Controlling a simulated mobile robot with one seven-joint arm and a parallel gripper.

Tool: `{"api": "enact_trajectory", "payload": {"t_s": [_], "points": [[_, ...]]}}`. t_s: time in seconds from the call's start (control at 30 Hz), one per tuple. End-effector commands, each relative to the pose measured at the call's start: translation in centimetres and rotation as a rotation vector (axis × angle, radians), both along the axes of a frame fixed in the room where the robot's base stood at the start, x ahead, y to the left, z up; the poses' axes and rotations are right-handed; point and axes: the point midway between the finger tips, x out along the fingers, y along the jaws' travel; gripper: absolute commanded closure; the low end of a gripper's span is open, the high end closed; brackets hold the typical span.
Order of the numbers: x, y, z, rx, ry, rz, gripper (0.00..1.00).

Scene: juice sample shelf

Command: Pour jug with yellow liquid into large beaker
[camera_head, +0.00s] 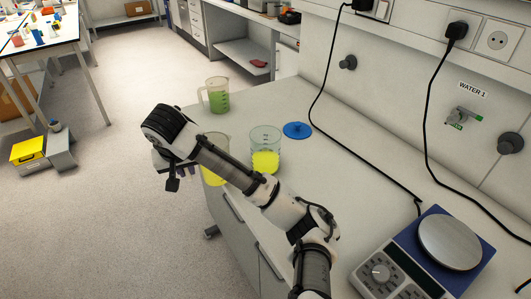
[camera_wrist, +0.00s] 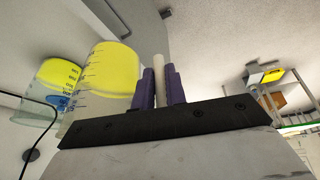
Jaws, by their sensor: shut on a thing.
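My gripper (camera_wrist: 160,88) has its purple fingers shut on the pale handle of a clear jug with yellow liquid (camera_wrist: 112,72). In the head view, this jug (camera_head: 215,174) is at the left edge of the counter, partly hidden by my arm. Its tilt is hard to judge, and whether it touches the counter is hidden. My gripper (camera_head: 184,170) is mostly hidden there. The large beaker (camera_head: 265,140) stands upright on the counter, right of the jug, with yellow liquid in its lower part. It also shows in the wrist view (camera_wrist: 58,77), beyond the jug.
A jug with green liquid (camera_head: 217,98) stands farther back on the counter (camera_head: 330,165). A blue lid-like disc (camera_head: 297,130) lies right of the beaker. A scale (camera_head: 425,255) is at the front right. Black cables hang along the wall. The counter's middle is clear.

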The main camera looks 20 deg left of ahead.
Motion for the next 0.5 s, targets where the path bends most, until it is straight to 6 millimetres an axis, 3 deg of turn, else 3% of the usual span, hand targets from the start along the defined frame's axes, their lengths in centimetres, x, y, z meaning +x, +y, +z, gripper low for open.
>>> {"api": "enact_trajectory", "payload": {"t_s": [0.5], "points": [[-2.9, 2.6, 3.0, 0.002, -0.001, 0.001, 1.00]]}}
